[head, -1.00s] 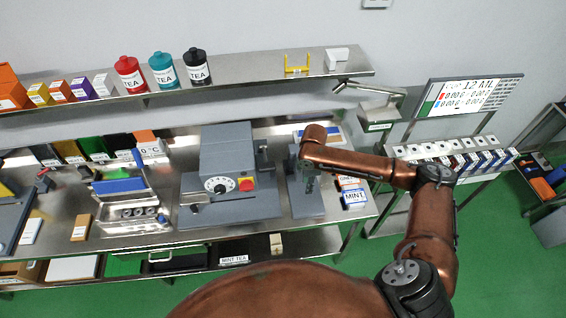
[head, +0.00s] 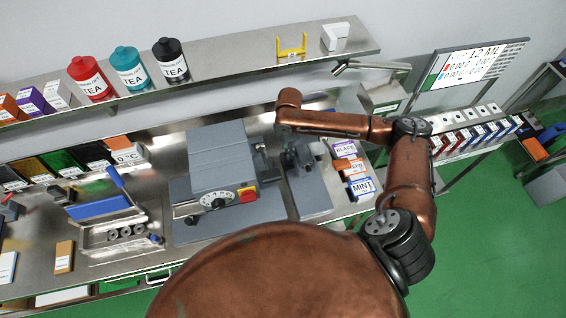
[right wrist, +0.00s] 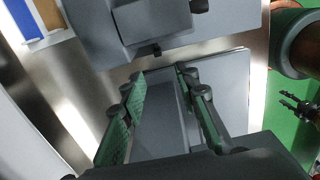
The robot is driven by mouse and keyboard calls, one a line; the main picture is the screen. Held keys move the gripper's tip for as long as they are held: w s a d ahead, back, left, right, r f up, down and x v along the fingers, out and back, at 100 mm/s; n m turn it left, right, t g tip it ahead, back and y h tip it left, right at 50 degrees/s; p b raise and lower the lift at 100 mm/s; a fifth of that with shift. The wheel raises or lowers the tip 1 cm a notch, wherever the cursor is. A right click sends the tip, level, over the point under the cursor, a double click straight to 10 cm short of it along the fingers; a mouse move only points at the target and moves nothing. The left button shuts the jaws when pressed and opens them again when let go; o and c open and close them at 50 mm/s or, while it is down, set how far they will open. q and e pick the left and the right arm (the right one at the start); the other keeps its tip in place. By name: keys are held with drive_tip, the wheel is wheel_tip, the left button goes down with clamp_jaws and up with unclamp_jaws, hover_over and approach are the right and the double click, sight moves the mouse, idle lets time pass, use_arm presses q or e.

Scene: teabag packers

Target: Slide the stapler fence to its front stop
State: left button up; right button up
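The stapler is the grey machine (head: 307,190) with a flat base, right of the larger machine with a dial. My right gripper (head: 300,163) is over it at the end of the copper arm, partly hidden by the arm. In the right wrist view, my right gripper (right wrist: 160,84) is open, its two green-padded fingers apart. A grey surface of the stapler (right wrist: 165,115) shows between them; I cannot tell whether a pad touches it. The fence cannot be made out separately. My left gripper (right wrist: 291,102) seems open at the right edge of that view, over green floor.
The larger grey machine (head: 220,165) with a dial and red button stands close on the left. Tea boxes, including a MINT box (head: 360,188), stand close on the right. A shelf (head: 225,80) with tea canisters runs behind the bench.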

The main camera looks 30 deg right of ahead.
drive_tip(key=f, duration=0.1)
drive_tip(key=b, duration=0.5)
hover_over(287, 166)
wheel_tip(287, 166, down, 4)
drive_tip(key=shift+w+f, duration=0.15)
drive_tip(key=shift+f, duration=0.1)
drive_tip(key=shift+f+b, duration=0.4)
drive_tip(key=shift+f, duration=0.05)
drive_tip(key=shift+f+p, duration=0.35)
drive_tip(key=shift+f, duration=3.55)
clamp_jaws()
